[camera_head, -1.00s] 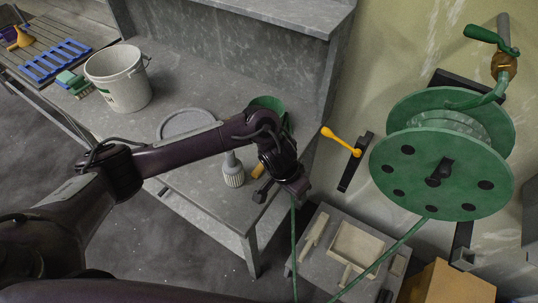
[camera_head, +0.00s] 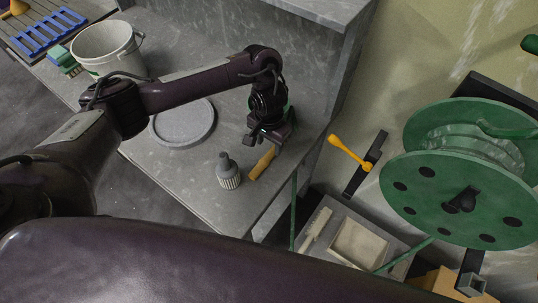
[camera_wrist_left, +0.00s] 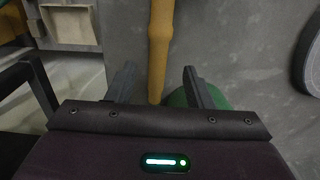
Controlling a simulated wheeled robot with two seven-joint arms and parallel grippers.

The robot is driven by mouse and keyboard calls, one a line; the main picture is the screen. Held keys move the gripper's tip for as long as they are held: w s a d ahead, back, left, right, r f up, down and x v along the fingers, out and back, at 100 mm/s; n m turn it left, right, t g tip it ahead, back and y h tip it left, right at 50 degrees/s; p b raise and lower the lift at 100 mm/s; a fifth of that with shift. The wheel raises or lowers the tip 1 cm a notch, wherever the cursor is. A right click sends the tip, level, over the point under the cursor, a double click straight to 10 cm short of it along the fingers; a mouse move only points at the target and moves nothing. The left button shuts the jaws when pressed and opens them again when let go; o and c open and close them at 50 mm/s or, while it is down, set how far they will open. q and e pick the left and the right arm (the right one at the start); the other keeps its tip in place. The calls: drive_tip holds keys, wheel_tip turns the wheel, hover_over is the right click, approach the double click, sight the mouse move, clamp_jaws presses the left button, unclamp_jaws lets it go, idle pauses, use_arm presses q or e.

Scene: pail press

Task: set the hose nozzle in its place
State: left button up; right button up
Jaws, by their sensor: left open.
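My left gripper (camera_head: 268,139) is open and empty above the grey bench, near its right edge. A tan handle-like piece (camera_head: 262,163) lies on the bench just in front of it. In the left wrist view the tan piece (camera_wrist_left: 159,45) runs between the open fingers (camera_wrist_left: 158,85), not gripped. A grey ribbed piece with a narrow top (camera_head: 229,174) stands upright to its left. I cannot tell which piece is the hose nozzle. A green hose (camera_head: 294,205) hangs at the bench edge; its upper end is unclear. My right gripper is out of view.
A green hose reel (camera_head: 450,200) and a yellow lever-like piece at a black bracket (camera_head: 366,166) are on the wall. A round grey tray (camera_head: 184,139) and white bucket (camera_head: 105,48) stand on the bench. A lower stand holds a pale tray (camera_head: 357,243).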

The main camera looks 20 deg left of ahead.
sight(268, 155)
use_arm(q)
drive_tip(key=shift+s+f+p, duration=0.25)
drive_tip(key=shift+f, duration=0.35)
drive_tip(key=shift+s+f+p, duration=0.2)
drive_tip(key=shift+s+f, duration=0.05)
drive_tip(key=shift+f, duration=0.35)
drive_tip(key=f, duration=0.2)
drive_tip(key=shift+w+f, duration=0.25)
drive_tip(key=shift+f, duration=0.05)
clamp_jaws()
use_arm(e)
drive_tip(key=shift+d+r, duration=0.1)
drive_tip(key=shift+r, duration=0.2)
